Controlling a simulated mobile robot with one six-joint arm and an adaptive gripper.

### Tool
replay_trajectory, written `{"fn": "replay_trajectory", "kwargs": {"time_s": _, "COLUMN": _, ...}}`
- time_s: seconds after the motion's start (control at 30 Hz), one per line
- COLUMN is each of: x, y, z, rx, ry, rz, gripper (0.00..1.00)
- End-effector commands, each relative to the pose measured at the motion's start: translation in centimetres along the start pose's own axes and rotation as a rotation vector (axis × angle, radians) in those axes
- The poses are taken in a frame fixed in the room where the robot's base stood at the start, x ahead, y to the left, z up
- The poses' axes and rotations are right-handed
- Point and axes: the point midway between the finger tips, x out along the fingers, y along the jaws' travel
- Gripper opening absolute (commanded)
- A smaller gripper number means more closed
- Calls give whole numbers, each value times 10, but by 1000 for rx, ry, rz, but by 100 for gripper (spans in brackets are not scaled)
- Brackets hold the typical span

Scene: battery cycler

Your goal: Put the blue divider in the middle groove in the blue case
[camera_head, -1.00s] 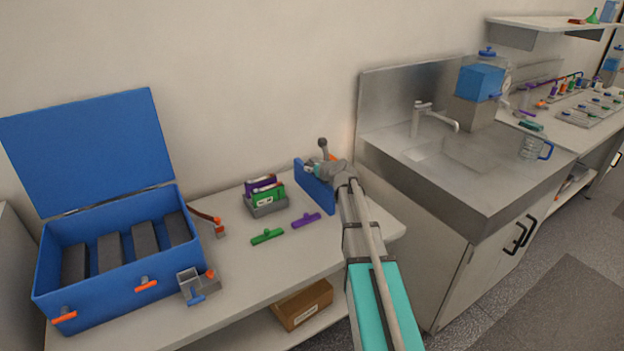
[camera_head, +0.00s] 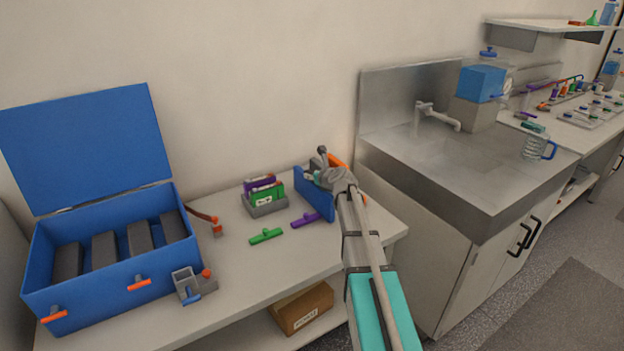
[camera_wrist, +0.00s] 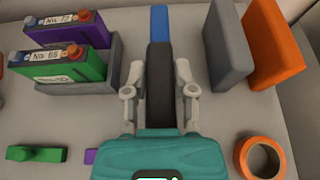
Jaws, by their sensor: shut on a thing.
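The blue divider (camera_head: 314,195) is an upright flat panel near the right end of the bench. My gripper (camera_head: 322,180) is at its upper edge, shut on it. In the wrist view the fingers of my gripper (camera_wrist: 160,80) close on a dark strip, and the blue of the divider (camera_wrist: 160,22) shows beyond it. I cannot tell whether its lower edge touches the bench. The blue case (camera_head: 100,288) stands open at the left end, its lid (camera_head: 88,145) raised. Several dark grey blocks stand inside with gaps between them; the grooves are not clearly visible.
A grey holder with purple and green battery packs (camera_head: 268,195) stands left of my gripper. Green (camera_head: 265,236) and purple (camera_head: 304,220) pieces lie in front. A grey fixture (camera_head: 193,283) sits by the case. Grey (camera_wrist: 228,45) and orange (camera_wrist: 270,45) panels and an orange ring (camera_wrist: 259,158) are at right.

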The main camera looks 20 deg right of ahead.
Motion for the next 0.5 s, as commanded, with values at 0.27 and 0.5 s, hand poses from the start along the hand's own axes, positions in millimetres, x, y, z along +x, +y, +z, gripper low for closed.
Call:
{"fn": "replay_trajectory", "kwargs": {"time_s": 0.27, "x": 0, "y": 0, "z": 0, "rx": 0, "ry": -1, "rz": 0, "gripper": 0}}
{"fn": "replay_trajectory", "kwargs": {"time_s": 0.5, "x": 1, "y": 0, "z": -2, "rx": 0, "ry": 0, "rz": 0, "gripper": 54}}
